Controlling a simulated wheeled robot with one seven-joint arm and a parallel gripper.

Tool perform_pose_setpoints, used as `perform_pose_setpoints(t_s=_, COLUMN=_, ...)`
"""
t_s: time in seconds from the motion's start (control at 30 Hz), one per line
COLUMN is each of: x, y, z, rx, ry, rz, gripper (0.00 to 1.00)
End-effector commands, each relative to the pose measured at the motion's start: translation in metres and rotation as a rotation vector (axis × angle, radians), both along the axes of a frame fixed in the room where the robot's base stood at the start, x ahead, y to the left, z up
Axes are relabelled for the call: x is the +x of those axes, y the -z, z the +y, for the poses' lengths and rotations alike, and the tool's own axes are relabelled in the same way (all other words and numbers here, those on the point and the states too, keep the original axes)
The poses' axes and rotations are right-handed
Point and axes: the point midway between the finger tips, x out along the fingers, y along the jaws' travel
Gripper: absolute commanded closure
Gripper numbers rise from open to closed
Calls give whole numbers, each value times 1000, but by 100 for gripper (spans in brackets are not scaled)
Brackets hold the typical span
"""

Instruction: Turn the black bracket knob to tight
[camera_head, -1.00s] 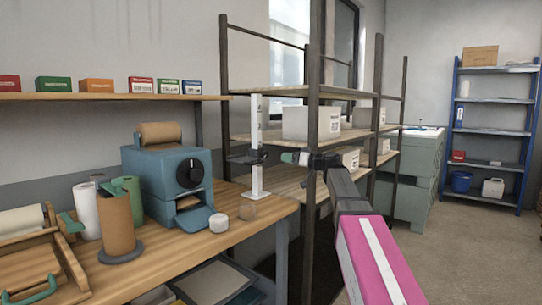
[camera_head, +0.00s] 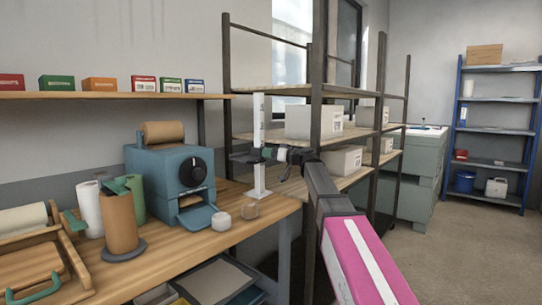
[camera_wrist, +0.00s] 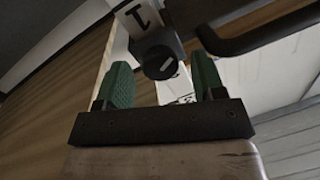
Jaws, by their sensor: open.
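The black bracket knob (camera_wrist: 158,63) shows in the wrist view as a round face with a short white slanted mark. It sits on a black bracket on a white upright post (camera_wrist: 140,18) with a "1" label. In the head view the post (camera_head: 259,178) stands at the bench's right end, with the black bracket (camera_head: 242,157) partway up. My gripper (camera_head: 268,154) is beside the post at bracket height. In the wrist view my gripper (camera_wrist: 162,72) is open, its green fingertips either side of the knob with visible gaps. The knob is hidden in the head view.
A black curved bar (camera_wrist: 262,36) extends right of the knob. A dark-framed shelf rack (camera_head: 316,130) with white boxes stands behind my arm.

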Motion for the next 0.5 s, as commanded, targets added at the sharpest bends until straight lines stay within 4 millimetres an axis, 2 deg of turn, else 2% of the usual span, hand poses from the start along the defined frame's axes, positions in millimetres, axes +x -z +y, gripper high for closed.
perform_pose_setpoints(t_s=0.17, x=0, y=0, z=0, rx=0, ry=0, rz=0, gripper=37)
perform_pose_setpoints(t_s=0.2, x=0, y=0, z=0, rx=0, ry=0, rz=0, gripper=40)
perform_pose_setpoints(t_s=0.33, x=0, y=0, z=0, rx=0, ry=0, rz=0, gripper=83)
perform_pose_setpoints(t_s=0.37, x=0, y=0, z=0, rx=0, ry=0, rz=0, gripper=87)
perform_pose_setpoints(t_s=0.5, x=0, y=0, z=0, rx=1, ry=0, rz=1, gripper=86)
